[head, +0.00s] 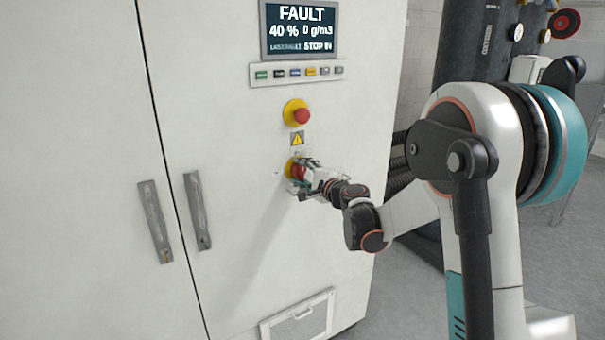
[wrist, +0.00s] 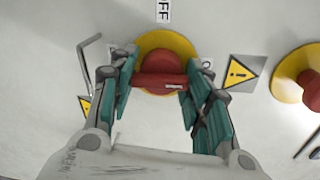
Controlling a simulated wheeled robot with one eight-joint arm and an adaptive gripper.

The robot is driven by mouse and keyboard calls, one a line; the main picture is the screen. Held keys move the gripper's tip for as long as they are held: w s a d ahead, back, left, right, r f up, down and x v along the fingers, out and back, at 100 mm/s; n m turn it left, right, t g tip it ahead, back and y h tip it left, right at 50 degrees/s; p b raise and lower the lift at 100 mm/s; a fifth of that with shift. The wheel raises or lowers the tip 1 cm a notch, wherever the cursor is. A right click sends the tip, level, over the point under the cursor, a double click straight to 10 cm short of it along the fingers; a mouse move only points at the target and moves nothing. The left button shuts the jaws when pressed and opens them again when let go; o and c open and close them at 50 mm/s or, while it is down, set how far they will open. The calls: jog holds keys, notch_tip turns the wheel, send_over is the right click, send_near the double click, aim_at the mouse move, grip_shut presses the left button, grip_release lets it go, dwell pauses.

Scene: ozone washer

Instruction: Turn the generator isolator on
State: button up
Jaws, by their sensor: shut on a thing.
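The generator isolator is a red rotary handle on a round yellow plate, low on the cabinet front; the handle (head: 297,171) is partly hidden by my gripper in the head view. In the wrist view the red handle (wrist: 160,78) lies crosswise on the yellow plate (wrist: 165,42), with a small white mark towards its right end. My gripper (head: 304,175) is at the isolator. In the wrist view its teal-padded fingers (wrist: 160,88) stand on both sides of the handle, shut on it. A partly cropped label ending in "FF" (wrist: 163,11) shows above the plate.
A red emergency-stop button (head: 301,116) on a yellow base sits above the isolator, with a warning sign (head: 298,141) between them. The display (head: 301,30) reads FAULT, 40 %, 0 g/m3 and STOP. Door handles (head: 197,211) are to the left; a vent (head: 299,318) is below.

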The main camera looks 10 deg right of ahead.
jog(key=o, duration=0.9)
jog(key=shift+s, duration=0.1)
jog(key=v, duration=1.2)
jog(key=shift+r, duration=0.1)
jog(key=s+a+n+g, duration=0.3)
jog(key=s+a+n, duration=0.2)
jog(key=s, duration=0.4)
jog(key=s+a+n+g, duration=0.3)
jog(key=s+a+n, duration=0.2)
jog(key=s, duration=0.4)
jog(key=s+d+f+n+g+h, duration=0.1)
jog(key=s+d+f+n, duration=0.1)
jog(key=s, duration=0.4)
jog(key=s+d+f+n+g+h, duration=0.1)
jog(key=s+d+n+h, duration=0.1)
jog(key=s, duration=0.4)
jog(key=s+d+f+n+g+h, duration=0.1)
jog(key=s+d+f+n+h, duration=0.1)
jog(key=s, duration=0.4)
jog(key=shift+d+f+n, duration=0.15)
jog(key=shift+f+n, duration=0.2)
jog(key=shift+n, duration=0.05)
